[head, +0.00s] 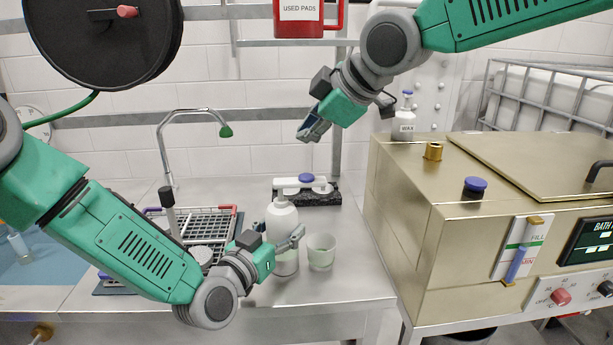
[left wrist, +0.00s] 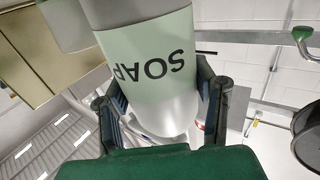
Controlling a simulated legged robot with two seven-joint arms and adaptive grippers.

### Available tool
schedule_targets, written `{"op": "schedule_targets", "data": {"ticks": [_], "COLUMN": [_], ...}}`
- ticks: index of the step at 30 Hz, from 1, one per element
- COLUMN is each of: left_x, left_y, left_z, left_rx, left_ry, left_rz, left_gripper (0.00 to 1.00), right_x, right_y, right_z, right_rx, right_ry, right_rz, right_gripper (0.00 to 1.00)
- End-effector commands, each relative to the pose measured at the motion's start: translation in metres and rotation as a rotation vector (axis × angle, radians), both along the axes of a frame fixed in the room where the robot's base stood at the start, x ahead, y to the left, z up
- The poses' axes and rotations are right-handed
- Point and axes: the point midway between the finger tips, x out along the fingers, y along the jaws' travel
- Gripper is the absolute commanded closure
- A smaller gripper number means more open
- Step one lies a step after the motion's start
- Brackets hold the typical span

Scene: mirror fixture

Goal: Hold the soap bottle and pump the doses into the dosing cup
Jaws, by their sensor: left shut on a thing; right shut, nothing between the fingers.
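The soap bottle (head: 282,222) stands upright on the steel bench, white above and pale green below. My left gripper (head: 284,246) is shut around its body. In the left wrist view the bottle (left wrist: 150,70) shows its SOAP label upside down between the fingers (left wrist: 160,105). The pale green dosing cup (head: 321,253) stands on the bench just right of the bottle, apart from it; no contents can be made out. My right gripper (head: 311,128) is shut and empty, high above and slightly right of the bottle, touching nothing.
Behind the bottle is a black-based item with a blue knob (head: 306,178). A rack (head: 205,222) and a tap (head: 190,112) are at left. A brass-coloured bath (head: 405,215) stands close on the right, with a WAX bottle (head: 404,120) on it. Bench right of the cup is clear.

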Motion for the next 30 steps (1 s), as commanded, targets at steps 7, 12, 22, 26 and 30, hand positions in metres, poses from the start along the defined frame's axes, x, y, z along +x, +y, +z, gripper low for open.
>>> {"op": "schedule_targets", "data": {"ticks": [7, 12, 22, 26, 30], "left_x": [0.000, 0.000, -0.008, -0.026, -0.052], "left_y": [0.000, 0.000, 0.005, 0.017, 0.035], "left_z": [0.000, 0.000, 0.000, 0.000, -0.001], "left_rx": [0.001, 0.000, 0.001, 0.002, 0.001], "left_ry": [-0.001, 0.000, 0.000, 0.002, 0.004], "left_rz": [0.000, 0.000, 0.000, -0.001, 0.000], "left_gripper": [0.44, 0.23, 0.23, 0.23, 0.23], "right_x": [0.000, 0.000, 0.000, 0.000, 0.000], "right_y": [0.000, 0.000, 0.000, 0.000, 0.000], "right_z": [0.000, 0.000, 0.000, 0.000, 0.000], "right_rx": [0.000, 0.000, 0.000, 0.000, 0.000], "right_ry": [0.000, 0.000, 0.000, 0.000, 0.000], "right_rz": [0.000, 0.000, 0.000, 0.000, 0.000], "right_gripper": [1.00, 1.00, 1.00, 1.00, 1.00]}}
